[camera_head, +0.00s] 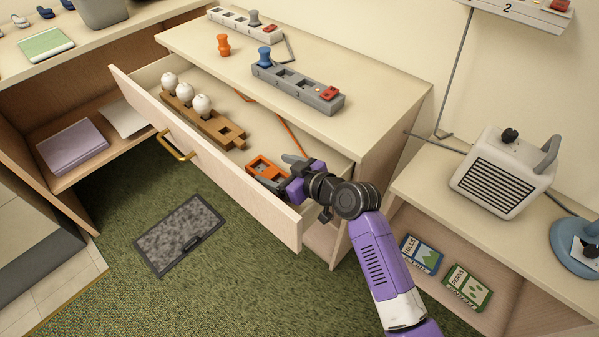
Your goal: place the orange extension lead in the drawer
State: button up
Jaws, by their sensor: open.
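The orange extension lead (262,163) lies inside the open drawer (215,176), near its right end. Its orange cord (289,132) runs back along the drawer toward the rear, partly under the cabinet top. My gripper (279,171) is open, reaching down into the drawer's right end at the lead. Its purple body hides the lead's near right part. I cannot tell whether the fingers touch the lead.
A wooden holder (229,136) with several white bulbs fills the drawer's left part. On the cabinet top (372,101) are a grey socket strip (291,91), an orange peg (223,45) and a white strip (237,24). A heater (501,172) stands at right.

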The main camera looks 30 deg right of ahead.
jog(key=v, duration=1.1)
jog(key=shift+r, duration=0.25)
jog(key=shift+w, duration=0.1)
